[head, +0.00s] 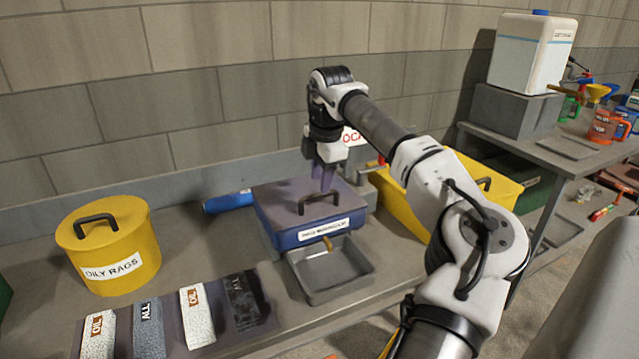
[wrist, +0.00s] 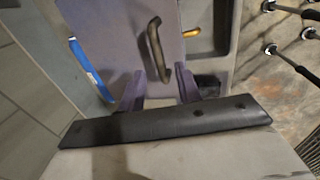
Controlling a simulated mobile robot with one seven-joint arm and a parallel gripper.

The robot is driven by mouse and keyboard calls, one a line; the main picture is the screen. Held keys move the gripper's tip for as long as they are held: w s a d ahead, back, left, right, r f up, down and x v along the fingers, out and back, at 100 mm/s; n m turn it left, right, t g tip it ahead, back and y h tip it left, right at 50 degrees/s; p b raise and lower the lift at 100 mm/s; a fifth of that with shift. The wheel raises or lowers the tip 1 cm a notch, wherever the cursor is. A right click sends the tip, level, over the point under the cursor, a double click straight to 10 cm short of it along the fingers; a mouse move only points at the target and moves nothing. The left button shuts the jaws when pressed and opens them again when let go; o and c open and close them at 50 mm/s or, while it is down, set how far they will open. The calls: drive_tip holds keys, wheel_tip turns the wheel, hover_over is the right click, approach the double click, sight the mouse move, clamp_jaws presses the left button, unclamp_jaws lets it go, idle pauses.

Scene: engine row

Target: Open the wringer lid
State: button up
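The wringer is a blue box (head: 290,238) with a white label on its front. Its flat grey-purple lid (head: 275,200) is shut and carries a dark arched handle (head: 319,199). The lid (wrist: 112,30) and handle (wrist: 154,48) also show in the wrist view. My gripper (head: 325,183) is above the lid, close to the handle. In the wrist view my gripper (wrist: 158,80) has its two purple fingers apart, with nothing between the tips. The handle lies just ahead of them; contact is not visible.
A grey tray (head: 338,285) sits in front of the wringer. A blue cylinder (head: 228,202) lies to its left, and a yellow oily rags can (head: 130,245) stands farther left. A yellow container (head: 500,185) is to the right, partly behind my arm. A wall rises behind.

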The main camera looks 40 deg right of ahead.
sight(319, 194)
drive_tip(key=shift+w+f, duration=0.2)
drive_tip(key=shift+f, duration=0.7)
drive_tip(key=shift+w+f, duration=0.15)
drive_tip(key=shift+f, duration=0.7)
clamp_jaws()
